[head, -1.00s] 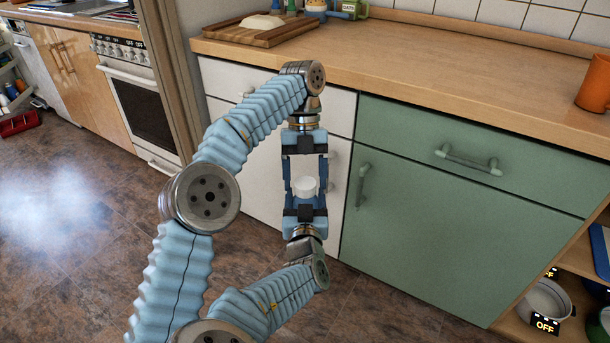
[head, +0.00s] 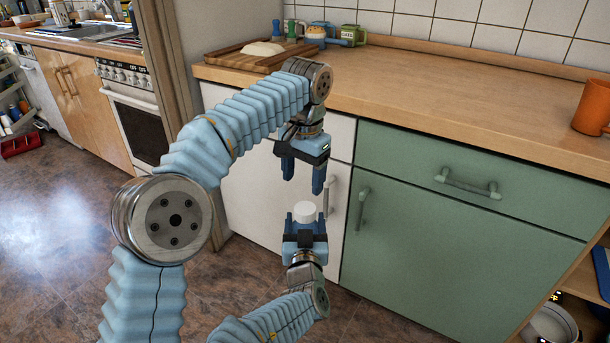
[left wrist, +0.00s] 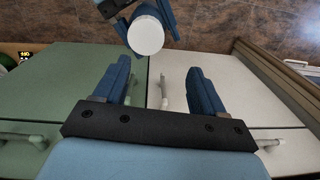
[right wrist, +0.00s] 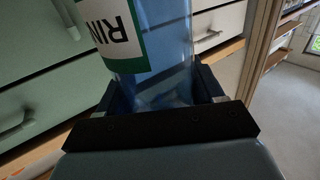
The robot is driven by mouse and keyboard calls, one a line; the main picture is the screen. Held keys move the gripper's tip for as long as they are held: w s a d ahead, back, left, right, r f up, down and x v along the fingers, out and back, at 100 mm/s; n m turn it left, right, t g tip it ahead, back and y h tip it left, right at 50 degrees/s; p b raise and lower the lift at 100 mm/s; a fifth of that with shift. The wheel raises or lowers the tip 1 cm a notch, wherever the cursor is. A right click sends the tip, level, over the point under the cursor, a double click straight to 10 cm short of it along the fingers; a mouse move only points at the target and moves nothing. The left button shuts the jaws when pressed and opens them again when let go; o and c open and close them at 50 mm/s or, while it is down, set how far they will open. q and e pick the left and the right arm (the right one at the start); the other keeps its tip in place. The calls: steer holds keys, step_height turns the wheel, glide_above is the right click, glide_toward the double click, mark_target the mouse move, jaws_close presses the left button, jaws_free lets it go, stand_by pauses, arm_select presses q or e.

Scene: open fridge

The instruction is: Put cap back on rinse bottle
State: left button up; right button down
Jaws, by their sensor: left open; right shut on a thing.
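The rinse bottle (right wrist: 165,35) is blue, with a white and green label reading "RIN" upside down in the right wrist view. My right gripper (head: 305,228) is shut on it. The gripper hides most of the bottle in the head view. The white round cap (head: 305,211) shows at the bottle's top, above the right gripper. It also shows as a white disc in the left wrist view (left wrist: 146,34). I cannot tell how firmly it is seated. My left gripper (head: 304,187) is open and empty, just above the cap and apart from it.
A green cabinet (head: 450,235) and a white cabinet (head: 260,195) with handles stand behind the grippers. The wooden counter (head: 430,95) above holds a cutting board (head: 240,62) and an orange cup (head: 592,107). The floor at left is mostly clear.

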mark_target(305, 208)
arm_select(q)
steer(key=n, duration=0.1)
steer(key=s+n, duration=0.1)
steer(key=n, duration=0.1)
steer(key=r+n, duration=0.1)
steer(key=n, duration=0.1)
steer(key=shift+s+d, duration=0.15)
steer(key=shift+s, duration=0.05)
steer(key=n, duration=0.3)
steer(key=s+n, duration=0.1)
steer(key=n, duration=0.1)
steer(key=shift+s+r, duration=0.1)
steer(key=shift+r, duration=0.3)
steer(key=shift+d, duration=0.1)
steer(key=shift+f, duration=4.05)
